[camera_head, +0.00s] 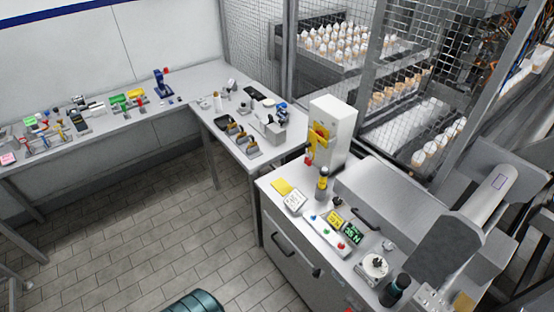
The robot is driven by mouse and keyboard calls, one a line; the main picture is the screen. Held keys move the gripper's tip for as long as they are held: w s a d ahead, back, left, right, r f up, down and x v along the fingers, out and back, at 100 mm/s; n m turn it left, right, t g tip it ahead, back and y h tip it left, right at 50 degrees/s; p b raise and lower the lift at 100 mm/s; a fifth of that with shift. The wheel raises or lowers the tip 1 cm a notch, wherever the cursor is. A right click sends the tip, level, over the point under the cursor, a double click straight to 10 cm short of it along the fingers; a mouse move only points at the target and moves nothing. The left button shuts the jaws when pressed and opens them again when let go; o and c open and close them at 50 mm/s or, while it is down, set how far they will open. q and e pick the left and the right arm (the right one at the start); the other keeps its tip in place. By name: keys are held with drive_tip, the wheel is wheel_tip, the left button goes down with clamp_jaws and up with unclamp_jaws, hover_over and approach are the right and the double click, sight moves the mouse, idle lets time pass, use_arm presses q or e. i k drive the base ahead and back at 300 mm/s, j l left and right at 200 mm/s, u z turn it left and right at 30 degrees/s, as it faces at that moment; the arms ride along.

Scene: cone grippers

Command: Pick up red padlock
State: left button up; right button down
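A small red item (309,161), which looks like the red padlock, is at the lower left of a white box's front, by the counter top. It is too small to tell whether it hangs on the box or stands in front of it. The white box (339,122) stands upright at the back of the counter and carries a yellow and red switch (319,138). Neither of my grippers shows in the head view, so I cannot see what they hold.
The counter (279,206) holds a yellow pad, a yellow-and-black upright device (322,183), a button panel (340,232) and a dark bottle (394,291). Benches with tools line the back and left. A mesh cage (395,85) stands behind. The tiled floor (140,235) at left is mostly clear.

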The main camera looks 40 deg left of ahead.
sight(307, 160)
drive_tip(key=u, duration=1.45)
drive_tip(key=i+j+u, duration=0.15)
drive_tip(key=u, duration=0.25)
drive_tip(key=i+j+u, duration=0.15)
drive_tip(key=u, duration=0.25)
drive_tip(key=i+u, duration=0.2)
drive_tip(key=u, duration=0.15)
drive_tip(key=i, duration=2.2)
drive_tip(key=i+u, duration=0.25)
drive_tip(key=i, duration=0.25)
drive_tip(key=i+l+u, duration=0.25)
drive_tip(key=i, duration=0.25)
drive_tip(key=i+l+u, duration=0.25)
drive_tip(key=i, duration=0.25)
drive_tip(key=u, duration=2.4)
